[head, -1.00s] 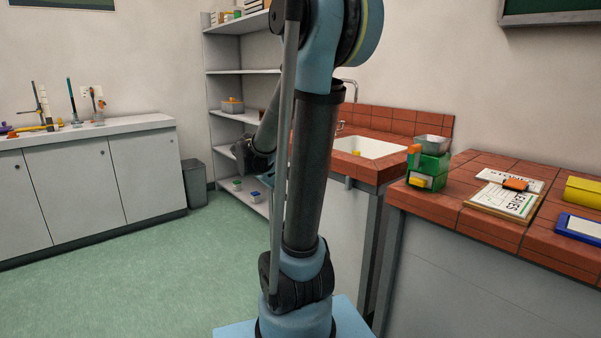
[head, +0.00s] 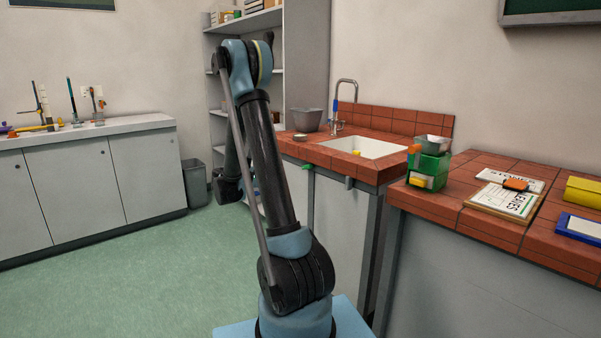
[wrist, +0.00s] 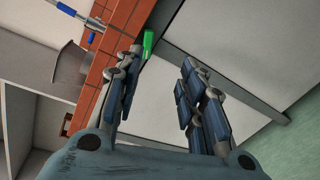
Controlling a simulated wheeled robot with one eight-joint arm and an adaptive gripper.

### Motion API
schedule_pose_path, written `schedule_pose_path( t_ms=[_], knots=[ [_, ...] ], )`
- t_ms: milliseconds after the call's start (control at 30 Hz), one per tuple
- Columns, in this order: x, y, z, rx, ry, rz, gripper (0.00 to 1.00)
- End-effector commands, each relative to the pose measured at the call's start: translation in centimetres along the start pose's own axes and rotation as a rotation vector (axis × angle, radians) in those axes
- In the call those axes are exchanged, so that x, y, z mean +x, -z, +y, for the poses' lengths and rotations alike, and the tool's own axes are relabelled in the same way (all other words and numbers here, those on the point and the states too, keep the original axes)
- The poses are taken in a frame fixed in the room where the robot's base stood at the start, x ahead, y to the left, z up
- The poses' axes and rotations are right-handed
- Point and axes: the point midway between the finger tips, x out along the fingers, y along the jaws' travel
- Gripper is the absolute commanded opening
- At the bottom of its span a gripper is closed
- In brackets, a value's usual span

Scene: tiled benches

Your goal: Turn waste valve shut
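In the head view my arm hides much of the area left of the valve.
The white sink (head: 365,147) is set in the red tiled bench, with a tap (head: 338,105), a grey tub (head: 306,119) and a small round dish (head: 300,136) nearby. A second tiled bench (head: 470,220) stands at right. Green floor is free at left.

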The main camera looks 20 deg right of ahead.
Motion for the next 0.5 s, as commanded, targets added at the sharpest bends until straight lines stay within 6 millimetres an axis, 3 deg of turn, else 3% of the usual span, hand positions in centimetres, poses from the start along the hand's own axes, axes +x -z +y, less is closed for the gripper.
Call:
schedule_pose_path(
  t_ms=[200, 500],
  knots=[
    [-0.1, 2.7, -0.6, -0.040, -0.102, -0.028, 0.37],
    [0.6, 3.5, -0.8, -0.055, -0.141, -0.042, 0.37]
  ],
)
